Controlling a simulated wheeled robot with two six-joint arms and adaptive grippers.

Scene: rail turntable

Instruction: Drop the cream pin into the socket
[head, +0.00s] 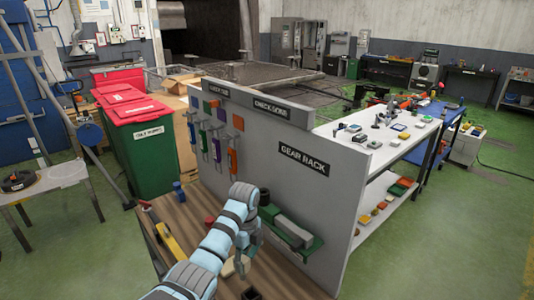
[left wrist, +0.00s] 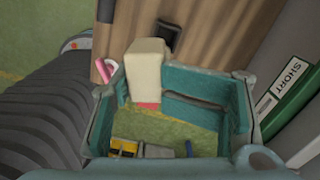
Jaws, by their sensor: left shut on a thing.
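My left gripper (head: 240,262) reaches down over the wooden bench top beside the grey gear rack panel. It is shut on the cream pin (head: 229,268), which shows as a pale block in the left wrist view (left wrist: 148,70), between the teal fingers (left wrist: 155,92). A small dark square piece, which looks like the socket (head: 251,293), sits on the wood at the bottom edge of the head view. A dark square also shows just beyond the pin in the left wrist view (left wrist: 169,37). Whether the pin touches the bench is unclear. My right gripper is not in view.
The gear rack panel (head: 300,195) stands close on the right, with a green shelf (head: 300,245) holding grey and dark parts. Colored tools (head: 215,140) hang on the panel. A yellow-handled tool (head: 172,240) and a blue part (head: 178,190) are on the bench's left side.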

